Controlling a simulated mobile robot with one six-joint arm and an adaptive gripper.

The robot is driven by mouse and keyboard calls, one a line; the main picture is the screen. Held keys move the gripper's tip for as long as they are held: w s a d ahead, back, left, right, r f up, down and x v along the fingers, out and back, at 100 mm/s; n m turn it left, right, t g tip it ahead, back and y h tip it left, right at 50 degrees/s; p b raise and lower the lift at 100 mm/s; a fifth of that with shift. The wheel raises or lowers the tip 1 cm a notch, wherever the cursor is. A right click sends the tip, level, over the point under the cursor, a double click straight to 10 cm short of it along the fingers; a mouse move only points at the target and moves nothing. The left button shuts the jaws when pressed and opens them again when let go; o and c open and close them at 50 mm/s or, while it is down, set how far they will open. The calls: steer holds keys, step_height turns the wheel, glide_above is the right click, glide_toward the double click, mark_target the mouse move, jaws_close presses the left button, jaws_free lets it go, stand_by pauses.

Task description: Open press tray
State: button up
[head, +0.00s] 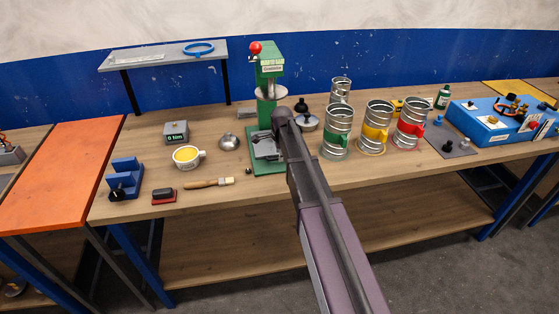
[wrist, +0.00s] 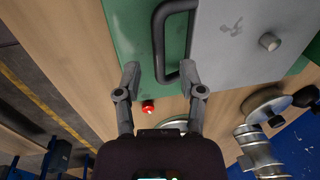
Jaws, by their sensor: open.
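The green press (head: 270,70) stands on the bench in the middle of the head view, with a red ball on its lever. Its grey press tray (wrist: 240,40) fills the upper right of the wrist view, over the green base (wrist: 125,20). A dark C-shaped handle (wrist: 158,40) stands out from the tray's left side. My gripper (wrist: 159,70) is open, its fingers pointing towards the handle. My arm partly hides the press base in the head view.
Several metal duct pieces with coloured bands, such as the green-banded one (head: 337,132), stand right of the press. A brush (head: 208,183), a yellow-filled cup (head: 187,157) and a blue holder (head: 125,180) lie to the left. A small red knob (wrist: 148,106) shows below the handle.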

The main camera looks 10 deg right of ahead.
steer(key=shift+w+f+b, duration=0.1)
steer(key=shift+f+b, duration=0.3)
steer(key=shift+f, duration=0.25)
steer(key=shift+c, duration=0.2)
jaws_close()
